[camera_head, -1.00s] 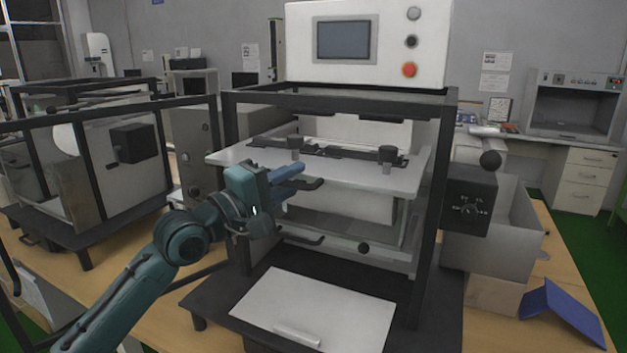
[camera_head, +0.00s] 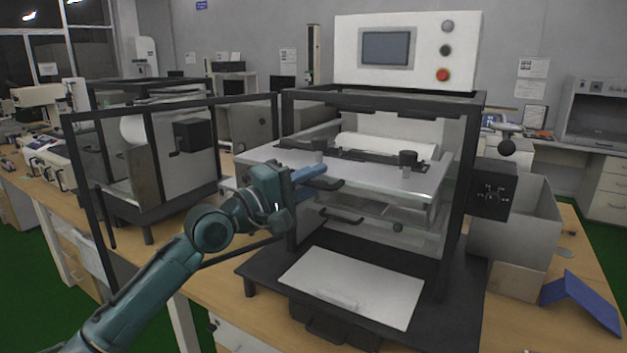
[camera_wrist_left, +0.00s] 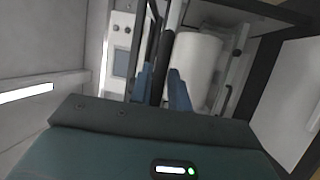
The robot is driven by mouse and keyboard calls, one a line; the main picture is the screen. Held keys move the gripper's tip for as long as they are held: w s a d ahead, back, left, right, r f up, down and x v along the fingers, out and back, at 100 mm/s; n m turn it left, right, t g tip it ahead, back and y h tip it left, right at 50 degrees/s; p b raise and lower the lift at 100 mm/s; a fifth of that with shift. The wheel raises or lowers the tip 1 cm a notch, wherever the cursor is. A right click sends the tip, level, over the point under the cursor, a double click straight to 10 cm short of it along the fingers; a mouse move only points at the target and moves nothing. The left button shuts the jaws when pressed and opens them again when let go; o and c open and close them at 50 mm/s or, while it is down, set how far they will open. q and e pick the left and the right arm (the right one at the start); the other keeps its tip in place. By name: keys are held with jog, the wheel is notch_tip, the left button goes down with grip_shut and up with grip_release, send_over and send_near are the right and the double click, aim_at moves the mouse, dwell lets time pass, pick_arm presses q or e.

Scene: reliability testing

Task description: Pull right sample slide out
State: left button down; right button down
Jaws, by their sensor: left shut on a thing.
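The sample slide (camera_head: 380,188) is a flat white plate sticking out from the front of the black-framed test machine. A dark handle (camera_head: 331,184) shows at its front edge. My left gripper (camera_head: 308,173) is at this handle, and its blue fingers are shut on it. The exact contact is partly hidden by the gripper. In the left wrist view, the blue fingers (camera_wrist_left: 161,85) stand on either side of a dark bar (camera_wrist_left: 161,66). My right gripper is not in view.
A second dark handle (camera_head: 343,216) shows below the plate. A white lower plate (camera_head: 355,286) lies on the machine's black base. The open door frame (camera_head: 88,190) stands left of the machine. A grey bin (camera_head: 520,222) and a blue folded sheet (camera_head: 582,305) are at the right.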

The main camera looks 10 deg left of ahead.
pick_arm(q)
jog(key=shift+r, duration=0.6)
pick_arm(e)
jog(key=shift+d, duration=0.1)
pick_arm(q)
jog(key=c, duration=1.5)
grip_release()
jog(key=shift+s, duration=0.1)
jog(key=shift+f, duration=0.1)
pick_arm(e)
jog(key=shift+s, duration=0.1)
pick_arm(q)
jog(key=shift+f, duration=0.1)
jog(key=shift+a+f, duration=0.1)
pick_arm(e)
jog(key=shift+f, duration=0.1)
